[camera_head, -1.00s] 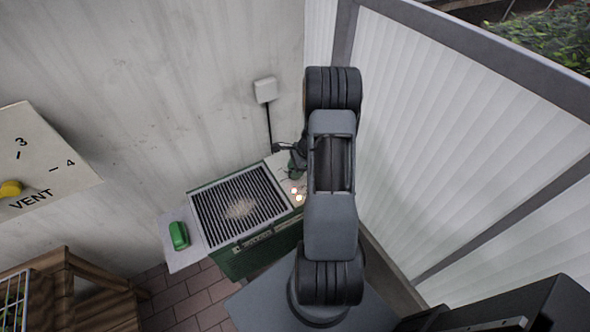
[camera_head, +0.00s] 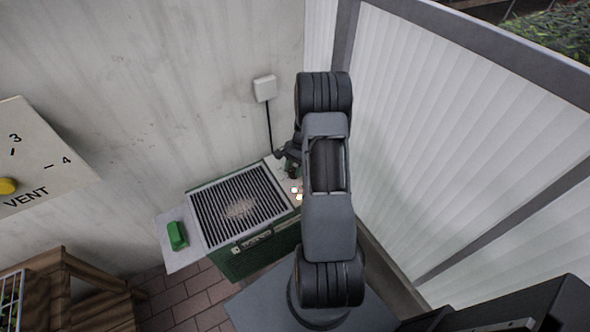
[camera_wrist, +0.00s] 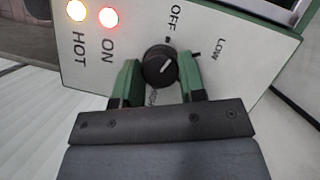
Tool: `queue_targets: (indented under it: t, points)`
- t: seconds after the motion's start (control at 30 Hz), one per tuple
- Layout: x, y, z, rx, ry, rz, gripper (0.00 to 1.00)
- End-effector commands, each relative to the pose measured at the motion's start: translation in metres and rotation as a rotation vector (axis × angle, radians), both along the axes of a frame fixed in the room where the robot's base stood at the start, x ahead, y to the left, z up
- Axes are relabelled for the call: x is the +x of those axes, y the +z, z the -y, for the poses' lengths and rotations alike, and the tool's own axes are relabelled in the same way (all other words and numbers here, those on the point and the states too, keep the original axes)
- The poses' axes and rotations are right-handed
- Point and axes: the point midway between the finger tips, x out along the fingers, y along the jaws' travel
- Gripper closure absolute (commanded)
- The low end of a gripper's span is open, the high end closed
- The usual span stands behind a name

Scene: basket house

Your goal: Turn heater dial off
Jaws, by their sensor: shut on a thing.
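The heater (camera_head: 238,205) is a green box with a dark slatted top, standing by the wall in the head view. Its pale control panel (camera_wrist: 225,60) fills much of the wrist view. The black round dial (camera_wrist: 159,66) is on it, with OFF above, LOW to the upper right and a partly hidden label below. My gripper (camera_wrist: 160,78) has one green finger on each side of the dial and is shut on it. I cannot tell exactly where the dial points.
A white wall box (camera_head: 265,88) with a cable is behind the heater. A ribbed white panel (camera_head: 450,150) stands close on the right. A green object (camera_head: 177,236) lies on the heater's left shelf. A wooden stand (camera_head: 75,295) and a VENT panel (camera_head: 40,155) are at left.

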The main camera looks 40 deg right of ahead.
Motion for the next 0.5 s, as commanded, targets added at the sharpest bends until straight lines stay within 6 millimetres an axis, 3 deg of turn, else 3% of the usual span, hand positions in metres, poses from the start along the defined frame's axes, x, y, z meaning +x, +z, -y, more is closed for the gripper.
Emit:
queue_targets:
  t: [0.5]
  points:
    - [0.0010, -0.0006, -0.0010, 0.001, 0.324, -0.001, 0.86]
